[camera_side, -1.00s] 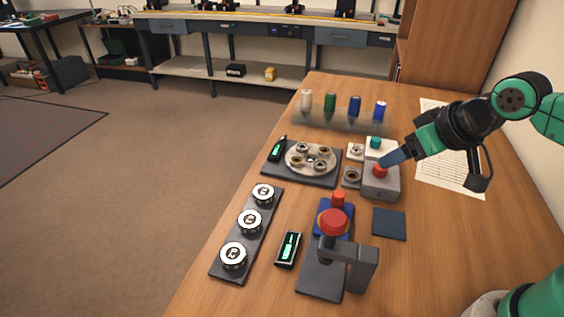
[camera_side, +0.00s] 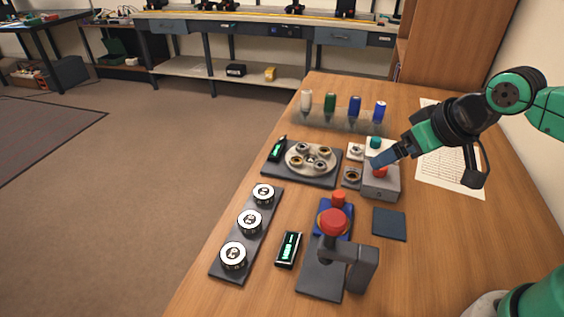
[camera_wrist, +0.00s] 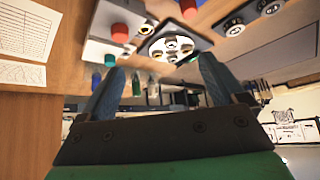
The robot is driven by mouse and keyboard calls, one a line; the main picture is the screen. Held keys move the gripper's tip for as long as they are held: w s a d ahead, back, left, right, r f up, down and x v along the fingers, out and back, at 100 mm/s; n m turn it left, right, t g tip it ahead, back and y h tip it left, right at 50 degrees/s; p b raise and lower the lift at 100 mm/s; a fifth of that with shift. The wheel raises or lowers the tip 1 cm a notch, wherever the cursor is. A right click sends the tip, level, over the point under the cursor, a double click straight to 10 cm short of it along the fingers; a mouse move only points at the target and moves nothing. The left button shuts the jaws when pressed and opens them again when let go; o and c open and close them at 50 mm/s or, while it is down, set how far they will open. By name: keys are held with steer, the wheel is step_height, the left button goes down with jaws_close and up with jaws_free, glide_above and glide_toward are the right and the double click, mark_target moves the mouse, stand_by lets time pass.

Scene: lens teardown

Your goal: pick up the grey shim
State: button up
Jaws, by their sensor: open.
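I cannot make out for sure which part is the grey shim; no flat grey piece stands out by itself. Small rings lie on a round light plate (camera_side: 293,160) on a dark base, also in the wrist view (camera_wrist: 158,46). Two small square holders, one (camera_side: 355,150) behind the other (camera_side: 351,177), stand right of it, each with a ring-like part. My gripper (camera_side: 374,165) is above the grey box with the red button (camera_side: 381,187), partly hiding it. In the wrist view its blue fingers (camera_wrist: 157,68) are apart with nothing held between them.
A white box with a teal button (camera_side: 376,142) stands behind the grey box. Several coloured cylinders (camera_side: 330,103) stand in a clear rack at the back. In front are a press with a red knob (camera_side: 333,222), a dark square pad (camera_side: 389,224) and a strip with round dials (camera_side: 250,221).

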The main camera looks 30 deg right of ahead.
steer(key=w+a+n+g, duration=0.1)
steer(key=w+a+g, duration=0.1)
steer(key=w+a, duration=0.25)
steer(key=n+g, duration=0.3)
steer(key=g, duration=0.1)
glide_above(250, 219)
steer(key=f, duration=0.4)
steer(key=d+f, duration=0.1)
steer(key=f, duration=0.2)
steer(key=shift+s, duration=0.4)
steer(key=shift+a+f, duration=0.25)
steer(key=shift+a, duration=0.05)
steer(key=f, duration=0.5)
steer(key=shift+w+a+f, duration=0.2)
steer(key=shift+w+f, duration=0.1)
steer(key=c, duration=1.3)
